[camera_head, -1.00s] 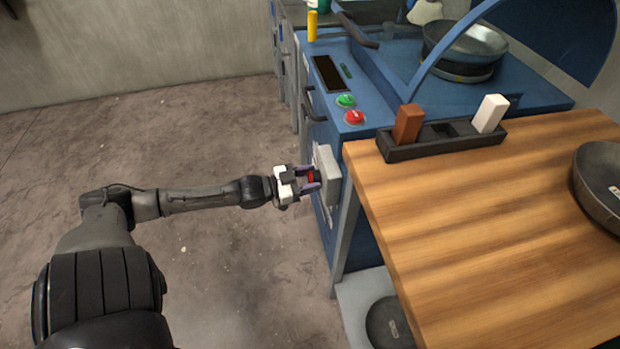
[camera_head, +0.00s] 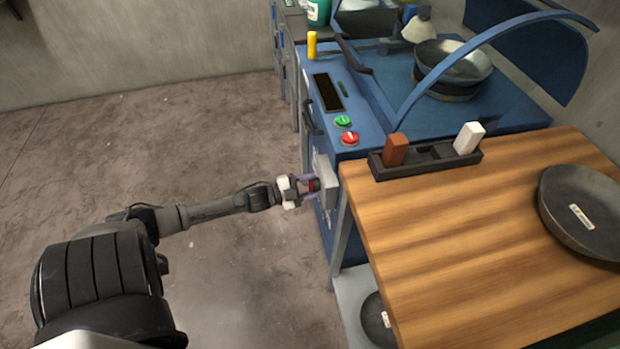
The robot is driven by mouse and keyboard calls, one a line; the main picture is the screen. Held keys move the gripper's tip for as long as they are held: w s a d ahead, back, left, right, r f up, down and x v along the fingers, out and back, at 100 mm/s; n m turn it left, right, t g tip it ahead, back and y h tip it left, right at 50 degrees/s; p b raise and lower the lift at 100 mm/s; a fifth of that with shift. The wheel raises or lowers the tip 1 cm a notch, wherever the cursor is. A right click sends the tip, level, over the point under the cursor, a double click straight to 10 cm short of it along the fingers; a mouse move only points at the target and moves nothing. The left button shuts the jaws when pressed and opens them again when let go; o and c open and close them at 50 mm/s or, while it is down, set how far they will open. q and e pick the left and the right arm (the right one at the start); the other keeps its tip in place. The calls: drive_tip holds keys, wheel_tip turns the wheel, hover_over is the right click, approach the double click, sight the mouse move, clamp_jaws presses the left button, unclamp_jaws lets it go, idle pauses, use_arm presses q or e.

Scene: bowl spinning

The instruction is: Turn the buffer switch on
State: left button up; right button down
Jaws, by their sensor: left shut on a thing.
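The switch is a red and black knob (camera_head: 314,185) on a grey box (camera_head: 326,178) fixed to the side of the blue machine. My left gripper (camera_head: 308,186) comes in from the left and is shut on the knob, with its fingers on either side of it. The exact angle of the knob is too small to tell. My right gripper is not in view.
The blue machine (camera_head: 361,131) has a green button (camera_head: 342,121) and a red button (camera_head: 349,138) on top. A wooden table (camera_head: 470,240) stands right of the switch, bearing a black holder (camera_head: 428,160) and a dark bowl (camera_head: 585,215). Floor at left is clear.

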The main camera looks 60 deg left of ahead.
use_arm(q)
drive_tip(key=shift+r+m+p, duration=0.1)
drive_tip(key=shift+m+p, duration=0.5)
drive_tip(key=shift+m, duration=0.3)
drive_tip(key=m+p, duration=0.1)
drive_tip(key=m, duration=0.5)
drive_tip(key=shift+f+h+p, duration=0.2)
drive_tip(key=shift+h+p, duration=0.15)
drive_tip(key=shift+h, duration=0.05)
drive_tip(key=shift+m, duration=1.4)
drive_tip(key=shift+f+m, duration=0.1)
drive_tip(key=shift+m, duration=0.2)
drive_tip(key=o, duration=0.9)
drive_tip(key=shift+a, duration=0.1)
